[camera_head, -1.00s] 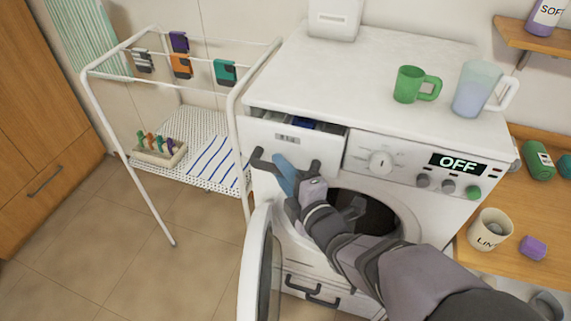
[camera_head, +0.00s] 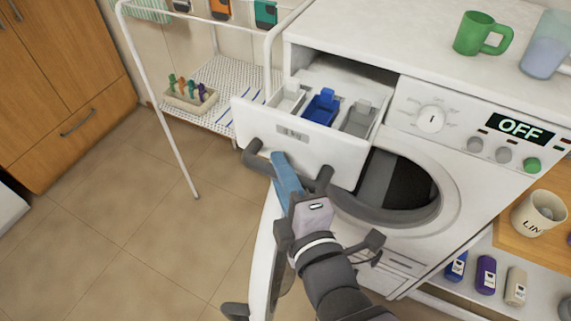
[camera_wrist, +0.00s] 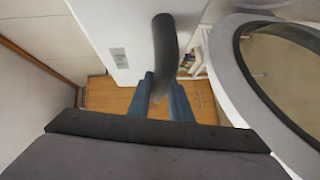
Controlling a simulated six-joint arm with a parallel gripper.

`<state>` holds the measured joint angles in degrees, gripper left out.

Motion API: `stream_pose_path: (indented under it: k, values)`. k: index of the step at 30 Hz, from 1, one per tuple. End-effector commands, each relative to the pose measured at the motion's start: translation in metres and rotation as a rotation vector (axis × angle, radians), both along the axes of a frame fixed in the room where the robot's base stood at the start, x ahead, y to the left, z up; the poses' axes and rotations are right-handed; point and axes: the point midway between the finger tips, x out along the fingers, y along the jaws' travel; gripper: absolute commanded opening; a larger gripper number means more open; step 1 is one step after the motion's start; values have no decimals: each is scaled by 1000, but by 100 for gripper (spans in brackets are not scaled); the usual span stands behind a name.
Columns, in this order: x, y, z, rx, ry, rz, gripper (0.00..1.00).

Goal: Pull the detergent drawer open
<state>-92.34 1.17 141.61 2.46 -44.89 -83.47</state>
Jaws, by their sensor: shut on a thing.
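The white detergent drawer (camera_head: 293,150) stands well out of the washing machine (camera_head: 375,30) at its upper left, showing a blue middle compartment (camera_head: 322,107) between a white and a grey one. A dark bar handle (camera_head: 257,163) runs across its front. My gripper (camera_head: 287,172) has its blue fingers at the middle of this handle, shut on it. In the wrist view the handle (camera_wrist: 165,45) passes between the two blue fingers (camera_wrist: 167,100). The finger tips are partly hidden by the handle.
The round washer door (camera_head: 262,250) hangs open below the drawer, close to my arm. A white drying rack (camera_head: 160,90) stands at the left. A green mug (camera_head: 482,34) is on the machine top. Bottles (camera_head: 485,274) stand on a low shelf at right. The floor at left is clear.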

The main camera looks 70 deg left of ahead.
Motion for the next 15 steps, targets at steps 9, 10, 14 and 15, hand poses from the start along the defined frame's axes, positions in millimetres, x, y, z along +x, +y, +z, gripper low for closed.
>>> stream_pose_path:
  k: [9, 10, 14, 15]
  values:
    - [0, 0, -1, -4, 0, 0, 26]
    - [0, 0, -1, -4, 0, 0, 33]
    - [0, 0, -1, -3, 0, -1, 37]
    - [0, 0, -1, -2, 0, -1, 37]
